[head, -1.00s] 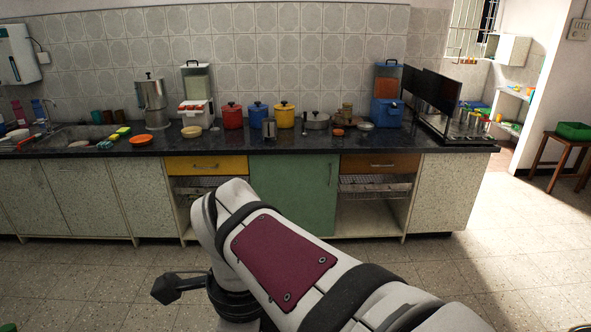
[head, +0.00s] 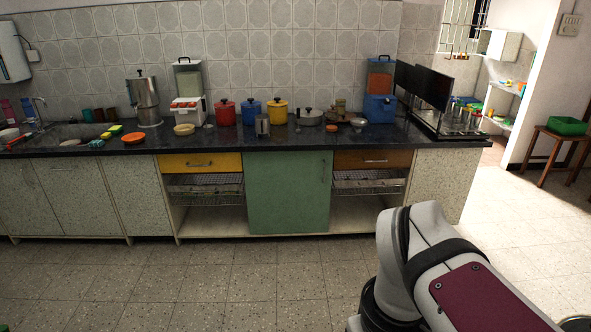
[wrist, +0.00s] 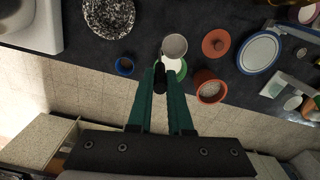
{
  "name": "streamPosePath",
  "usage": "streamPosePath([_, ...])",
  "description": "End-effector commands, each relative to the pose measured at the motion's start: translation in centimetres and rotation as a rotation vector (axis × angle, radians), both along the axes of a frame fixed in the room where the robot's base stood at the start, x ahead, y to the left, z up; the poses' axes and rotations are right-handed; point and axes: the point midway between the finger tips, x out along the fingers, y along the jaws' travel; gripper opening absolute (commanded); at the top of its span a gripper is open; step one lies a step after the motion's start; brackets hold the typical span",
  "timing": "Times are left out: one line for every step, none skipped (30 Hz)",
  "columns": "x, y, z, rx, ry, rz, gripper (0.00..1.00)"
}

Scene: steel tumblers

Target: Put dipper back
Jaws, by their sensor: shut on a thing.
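In the wrist view, my gripper (wrist: 160,76) has its two green fingers closed together on a dark handle. A round grey metal cup, which looks like the dipper (wrist: 174,46), sits just beyond the fingertips, in line with that handle. A white bowl with a green rim (wrist: 181,70) shows partly behind the dipper and fingers. Whether the dipper touches it I cannot tell. The head view shows part of my arm at the lower right, but not my gripper or the dipper.
In the wrist view, a speckled dish (wrist: 109,17), a small blue cup (wrist: 124,66), a terracotta lid (wrist: 216,43), an orange pot (wrist: 209,87) and a blue-rimmed plate (wrist: 259,53) surround the dipper. In the head view, a dark counter (head: 225,143) holds several pots and two dispensers.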

Motion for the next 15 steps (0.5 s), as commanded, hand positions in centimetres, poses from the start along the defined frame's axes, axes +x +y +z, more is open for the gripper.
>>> streamPosePath([-0.8, -1.0, -0.1, -0.001, -0.001, 0.133, 0.00])
streamPosePath([-1.3, -1.6, -0.2, -0.001, 0.000, 0.236, 0.00])
streamPosePath([-2.0, -2.3, -0.3, -0.001, 0.000, 0.371, 0.00])
streamPosePath([-2.5, -2.8, -0.4, -0.001, 0.001, 0.469, 0.00])
streamPosePath([-3.0, -3.2, -0.5, 0.000, 0.002, 0.562, 0.00])
streamPosePath([-3.6, -3.7, -0.6, -0.001, 0.002, 0.680, 0.00])
streamPosePath([-4.0, -4.0, -0.7, 0.000, 0.004, 0.761, 0.00])
streamPosePath([-4.4, -4.3, -0.8, 0.000, 0.004, 0.835, 0.00])
streamPosePath([-4.9, -4.6, -0.9, 0.000, 0.005, 0.924, 0.00])
streamPosePath([-5.2, -4.8, -1.0, 0.001, 0.005, 0.980, 0.00])
streamPosePath([-5.4, -4.9, -1.0, 0.001, 0.005, 1.031, 0.00])
streamPosePath([-5.7, -5.1, -1.1, 0.000, 0.005, 1.084, 0.00])
streamPosePath([-5.8, -5.2, -1.1, 0.000, 0.005, 1.116, 0.00])
streamPosePath([-5.9, -5.2, -1.2, 0.001, 0.006, 1.143, 0.00])
streamPosePath([-6.0, -5.0, -1.3, 0.001, 0.007, 1.168, 0.00])
